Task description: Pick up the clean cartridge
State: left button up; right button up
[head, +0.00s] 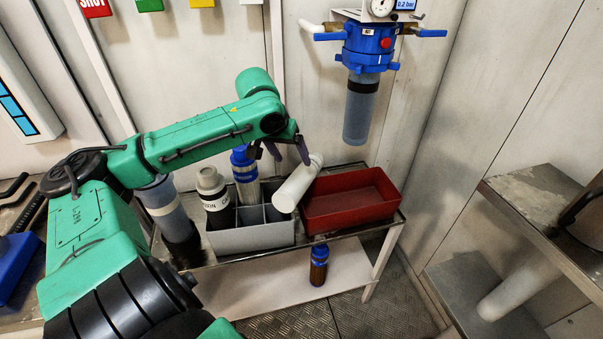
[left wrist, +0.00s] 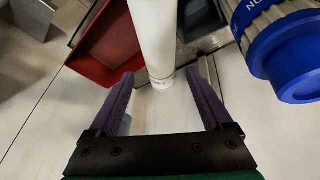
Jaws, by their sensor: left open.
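The clean cartridge (head: 297,184) is a white cylinder. It leans tilted, with its lower end at the grey divided bin (head: 262,238) and its upper end toward the red tray (head: 352,200). My left gripper (head: 288,152) is open at the cartridge's upper end. In the left wrist view the white cartridge (left wrist: 156,40) stands between the two spread purple fingers of the left gripper (left wrist: 165,88), with a gap on both sides. Small print shows near its end. My right gripper is not in view.
The grey bin also holds a white-capped bottle (head: 212,195) and a blue-topped cylinder (head: 244,175). A brown bottle (head: 318,265) stands on the lower shelf. A blue filter housing (head: 364,75) hangs on the wall above the red tray, which looks empty.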

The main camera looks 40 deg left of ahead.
aim_at(297, 172)
pick_arm(q)
jog(key=x, duration=0.3)
jog(key=shift+s+a+f+b, duration=0.1)
jog(key=shift+s+f+b, duration=0.05)
jog(key=shift+b, duration=0.25)
jog(key=x, duration=0.2)
jog(key=shift+f+b, duration=0.2)
jog(key=shift+b, duration=0.2)
jog(key=b+x, duration=0.1)
jog(key=x, duration=0.4)
jog(key=shift+w+f+b, duration=0.2)
jog(key=shift+f+b, duration=0.05)
jog(key=shift+b, duration=0.05)
jog(key=shift+w, duration=0.1)
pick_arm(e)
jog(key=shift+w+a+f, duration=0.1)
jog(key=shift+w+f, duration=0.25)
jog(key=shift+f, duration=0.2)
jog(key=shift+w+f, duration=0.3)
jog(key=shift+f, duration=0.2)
